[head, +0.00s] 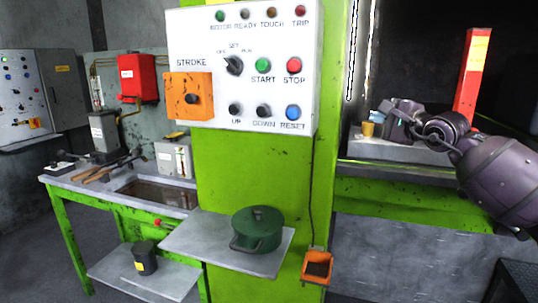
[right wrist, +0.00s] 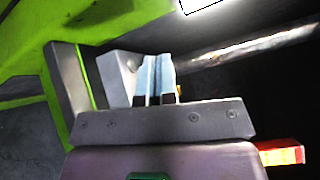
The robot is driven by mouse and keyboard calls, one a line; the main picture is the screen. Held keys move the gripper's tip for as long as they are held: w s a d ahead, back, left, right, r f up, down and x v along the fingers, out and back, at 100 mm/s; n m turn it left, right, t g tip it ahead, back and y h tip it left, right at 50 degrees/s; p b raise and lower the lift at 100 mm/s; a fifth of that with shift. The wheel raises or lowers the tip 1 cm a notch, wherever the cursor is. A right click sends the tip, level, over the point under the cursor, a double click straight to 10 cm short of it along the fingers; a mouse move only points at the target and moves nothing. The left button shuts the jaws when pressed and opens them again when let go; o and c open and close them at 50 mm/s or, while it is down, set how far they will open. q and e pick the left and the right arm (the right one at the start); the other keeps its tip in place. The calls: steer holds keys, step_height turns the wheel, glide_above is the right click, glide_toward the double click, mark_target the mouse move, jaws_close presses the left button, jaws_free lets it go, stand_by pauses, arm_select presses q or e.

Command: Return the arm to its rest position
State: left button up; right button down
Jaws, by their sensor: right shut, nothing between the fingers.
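My right arm (head: 497,175) comes in from the right edge of the head view, in front of the green press frame. Its gripper (head: 390,112) is at the far end, near the grey block on the press bed. In the right wrist view the two pale blue fingers (right wrist: 156,78) are together with nothing between them. Whether the gripper touches the block is not clear. My left gripper is not in view.
A control panel (head: 243,70) hangs on the green column (head: 250,165). A green pot (head: 257,229) stands on a grey shelf (head: 195,245). An orange box (head: 317,268) hangs low. A red post (head: 471,78) rises behind my arm. A workbench (head: 75,185) stands left.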

steer(key=s+a+r+m+y, duration=0.3)
steer(key=s+a+m+y, duration=0.3)
steer(key=m, duration=0.4)
steer(key=s+d+f+n+h, duration=0.1)
steer(key=s+f+n+h, duration=0.4)
steer(key=f+n, duration=0.7)
steer(key=s+d+f+n+h, duration=0.1)
steer(key=s+f+n+h, duration=0.35)
steer(key=f+n, duration=0.75)
steer(key=s+f+n+h, duration=0.2)
steer(key=s+f+n, duration=0.6)
steer(key=f, duration=0.7)
arm_select(q)
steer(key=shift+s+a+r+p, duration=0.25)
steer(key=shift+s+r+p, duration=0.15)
steer(key=shift+p, duration=0.25)
arm_select(e)
steer(key=s+d+f+m+g+h, duration=0.1)
steer(key=s+f+m+g, duration=0.1)
steer(key=s+f, duration=0.6)
steer(key=s+d+f+m+g+h, duration=0.1)
steer(key=s+f+m+g, duration=0.1)
steer(key=s+f, duration=0.6)
steer(key=s+m, duration=0.1)
steer(key=s, duration=0.6)
steer(key=shift+s+d+f+g, duration=0.25)
steer(key=shift+s+f+g, duration=0.05)
steer(key=shift+s+f, duration=0.1)
